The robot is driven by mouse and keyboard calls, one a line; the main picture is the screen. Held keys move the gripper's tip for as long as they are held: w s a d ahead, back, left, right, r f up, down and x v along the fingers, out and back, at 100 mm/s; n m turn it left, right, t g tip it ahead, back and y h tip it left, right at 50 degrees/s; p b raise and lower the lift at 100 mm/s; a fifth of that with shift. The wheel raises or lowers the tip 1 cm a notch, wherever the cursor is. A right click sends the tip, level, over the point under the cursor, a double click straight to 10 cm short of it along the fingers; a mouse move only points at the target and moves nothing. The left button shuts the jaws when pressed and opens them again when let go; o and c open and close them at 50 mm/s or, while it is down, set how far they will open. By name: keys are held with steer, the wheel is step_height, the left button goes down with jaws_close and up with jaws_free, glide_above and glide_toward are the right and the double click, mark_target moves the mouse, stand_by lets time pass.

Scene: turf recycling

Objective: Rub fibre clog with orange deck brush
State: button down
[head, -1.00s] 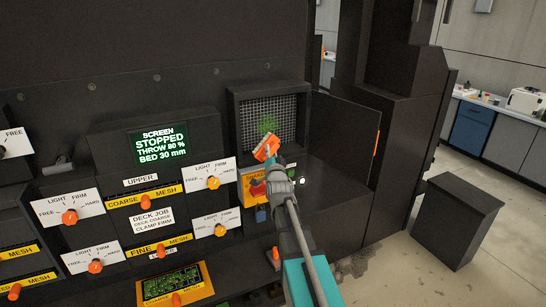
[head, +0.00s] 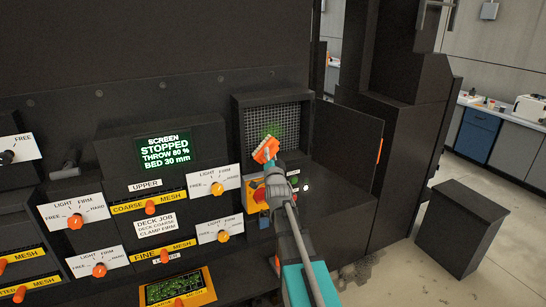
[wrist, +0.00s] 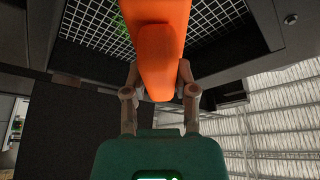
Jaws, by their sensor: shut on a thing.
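The orange deck brush (head: 266,149) is in front of the mesh opening in the dark machine. My gripper (head: 272,171) is shut on it, and in the wrist view the orange brush handle (wrist: 160,65) sits between the two fingers of my gripper (wrist: 159,92). The fibre clog (head: 271,130) is a green fuzzy patch on the grey wire mesh (head: 285,125), just above the brush head. A bit of its green shows at the brush's left in the wrist view (wrist: 122,25). I cannot tell whether the bristles touch the mesh.
An open dark door (head: 345,145) with an orange edge handle stands right of the opening. A red knob on a yellow panel (head: 258,195) is just below my gripper. A screen (head: 165,150) reads STOPPED. A dark box (head: 462,225) stands on the floor at right.

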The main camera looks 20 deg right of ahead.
steer(key=shift+w, duration=2.4)
steer(key=shift+w, duration=1.05)
steer(key=shift+d, duration=0.2)
steer(key=shift+s+d, duration=0.1)
steer(key=shift+d, duration=1.35)
steer(key=shift+d, duration=0.1)
steer(key=shift+d, duration=1.55)
steer(key=shift+d, duration=0.15)
steer(key=shift+d, duration=1.45)
